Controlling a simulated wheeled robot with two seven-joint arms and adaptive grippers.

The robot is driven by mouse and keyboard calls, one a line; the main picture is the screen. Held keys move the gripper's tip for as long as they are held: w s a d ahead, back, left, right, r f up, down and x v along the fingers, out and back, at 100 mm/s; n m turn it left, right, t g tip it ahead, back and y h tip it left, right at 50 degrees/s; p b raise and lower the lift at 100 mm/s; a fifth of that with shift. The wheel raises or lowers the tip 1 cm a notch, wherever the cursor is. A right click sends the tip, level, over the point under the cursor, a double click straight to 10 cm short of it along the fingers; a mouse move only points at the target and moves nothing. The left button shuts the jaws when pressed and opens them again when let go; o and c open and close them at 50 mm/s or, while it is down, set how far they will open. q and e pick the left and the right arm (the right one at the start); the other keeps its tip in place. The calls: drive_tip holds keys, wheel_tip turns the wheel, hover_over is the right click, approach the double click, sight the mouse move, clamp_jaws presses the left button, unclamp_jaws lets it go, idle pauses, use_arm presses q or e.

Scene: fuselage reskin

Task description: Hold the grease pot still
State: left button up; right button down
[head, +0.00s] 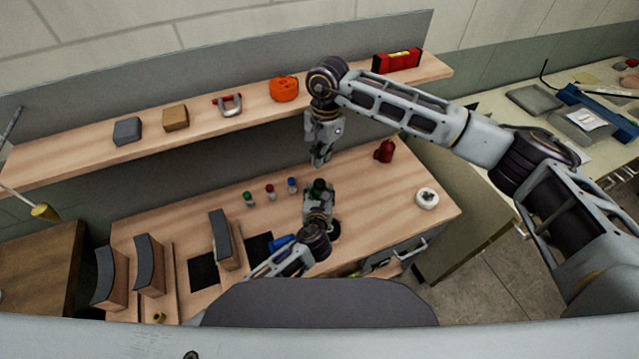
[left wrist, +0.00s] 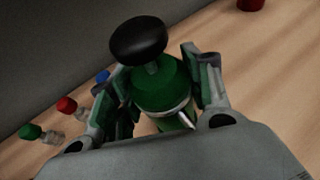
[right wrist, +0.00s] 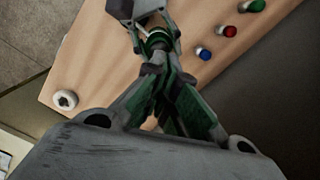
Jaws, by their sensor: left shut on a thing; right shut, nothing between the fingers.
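The grease pot looks like a green cylinder (left wrist: 168,88) with a pale band and a black round knob (left wrist: 140,40) on top. In the left wrist view it stands between the two fingers of my left gripper (left wrist: 160,97), which is shut on it. In the head view the left gripper (head: 319,200) is low over the bench, with the pot's dark green top (head: 319,186) showing. My right gripper (head: 319,163) is shut and empty, pointing down just above and behind the pot. In the right wrist view its fingertips (right wrist: 157,68) are together, close to the pot. I cannot tell whether they touch it.
Small bottles with green (head: 249,198), red (head: 270,191) and blue (head: 292,184) caps stand left of the pot on the bench. A dark red object (head: 384,151) and a white roll (head: 427,198) are to the right. The shelf (head: 205,125) runs behind.

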sight(320, 182)
drive_tip(key=shift+s+a+n+t+h, duration=0.15)
drive_tip(key=shift+a+n+t+h, duration=0.15)
drive_tip(key=shift+n, duration=0.2)
drive_tip(key=shift+d, duration=0.1)
drive_tip(key=shift+f, duration=3.25)
drive_tip(key=shift+f, duration=1.45)
drive_tip(key=shift+r, duration=1.45)
